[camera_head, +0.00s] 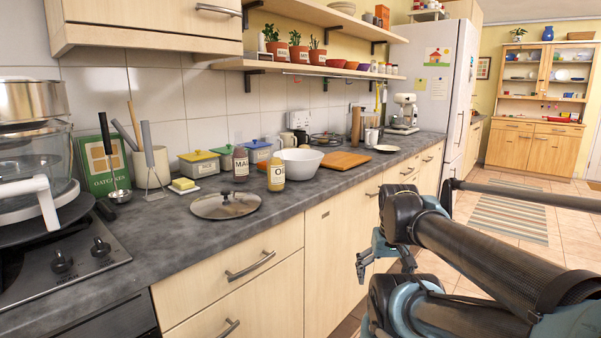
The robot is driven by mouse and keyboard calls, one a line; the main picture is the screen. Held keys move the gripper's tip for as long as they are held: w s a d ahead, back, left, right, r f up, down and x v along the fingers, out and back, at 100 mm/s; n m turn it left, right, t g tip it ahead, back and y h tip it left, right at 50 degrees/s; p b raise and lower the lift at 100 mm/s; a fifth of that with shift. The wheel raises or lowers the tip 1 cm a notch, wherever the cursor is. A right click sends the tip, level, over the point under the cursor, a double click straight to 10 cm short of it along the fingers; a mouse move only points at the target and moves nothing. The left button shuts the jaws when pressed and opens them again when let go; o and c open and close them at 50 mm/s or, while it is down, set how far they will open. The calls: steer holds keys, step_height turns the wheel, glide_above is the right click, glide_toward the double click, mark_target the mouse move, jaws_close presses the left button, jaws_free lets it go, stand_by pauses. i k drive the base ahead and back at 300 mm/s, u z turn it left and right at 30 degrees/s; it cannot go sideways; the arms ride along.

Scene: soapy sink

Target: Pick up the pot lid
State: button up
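The pot lid (226,206) is a round, shallow, silvery-grey lid with a small knob on top. It lies flat, knob up, on the dark grey worktop (180,240), near the front edge. My gripper (366,266) hangs in front of the cupboards, lower than the worktop and to the right of the lid, well apart from it. My arm hides part of the gripper, and its finger opening is not clear. I see nothing held in it.
A hob (60,262) is further left. The worktop in front is clear.

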mark_target(223, 204)
steer(key=u, duration=1.35)
